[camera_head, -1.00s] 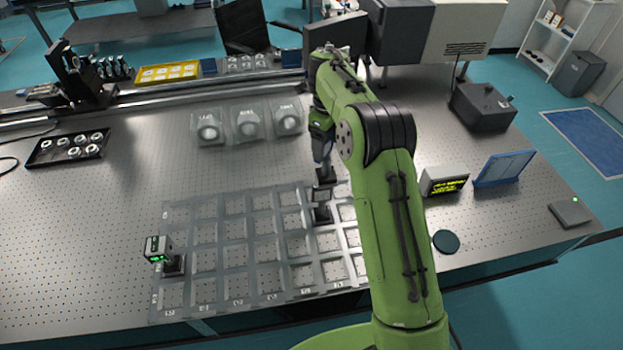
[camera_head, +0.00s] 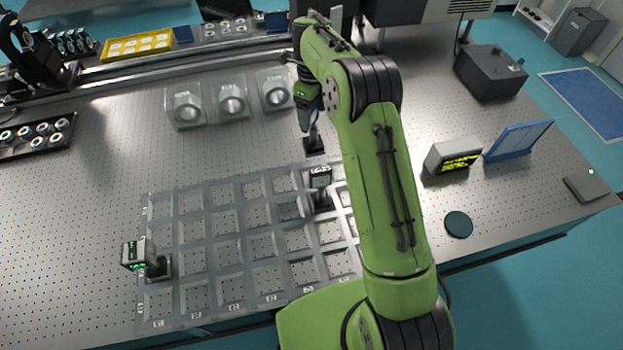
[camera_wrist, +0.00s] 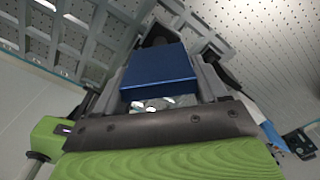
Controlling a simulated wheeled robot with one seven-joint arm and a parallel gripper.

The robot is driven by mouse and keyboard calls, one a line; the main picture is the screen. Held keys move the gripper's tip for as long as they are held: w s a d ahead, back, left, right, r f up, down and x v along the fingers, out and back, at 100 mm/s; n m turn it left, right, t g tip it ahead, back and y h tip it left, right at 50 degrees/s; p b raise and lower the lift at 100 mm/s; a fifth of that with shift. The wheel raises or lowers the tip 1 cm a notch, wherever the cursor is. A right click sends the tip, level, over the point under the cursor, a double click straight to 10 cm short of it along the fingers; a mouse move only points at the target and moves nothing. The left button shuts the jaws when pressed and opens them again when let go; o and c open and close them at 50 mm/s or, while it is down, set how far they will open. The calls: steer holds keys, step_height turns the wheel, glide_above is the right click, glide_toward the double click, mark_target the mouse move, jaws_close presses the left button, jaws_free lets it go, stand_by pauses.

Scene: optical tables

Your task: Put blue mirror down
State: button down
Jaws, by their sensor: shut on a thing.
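The blue mirror (camera_wrist: 160,72) shows in the wrist view as a blue block between the jaws. My gripper (camera_wrist: 160,90) is shut on it. In the head view my gripper (camera_head: 308,108) is at the far end of my green arm, above the perforated table, just behind the clear compartment grid (camera_head: 142,310). A dark base (camera_head: 313,144) shows below it. Most of the mirror is hidden by my arm in the head view, and I cannot tell whether the base touches the table.
A small device (camera_head: 320,178) stands in the grid near my gripper, another (camera_head: 136,254) at its left edge. Clear labelled holders (camera_head: 184,106) stand behind. A display box (camera_head: 452,158), blue panel (camera_head: 518,140) and dark disc (camera_head: 459,224) lie right.

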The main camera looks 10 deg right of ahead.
mark_target(312, 124)
steer(key=f+b, duration=0.2)
steer(key=f, duration=0.3)
steer(key=shift+w+f+b, duration=0.1)
steer(key=shift+w+b, duration=0.1)
steer(key=shift+b, duration=0.15)
step_height(312, 124, down, 10)
steer(key=shift+f, duration=0.2)
steer(key=shift+c, duration=0.2)
jaws_free()
steer(key=shift+s+r, duration=0.1)
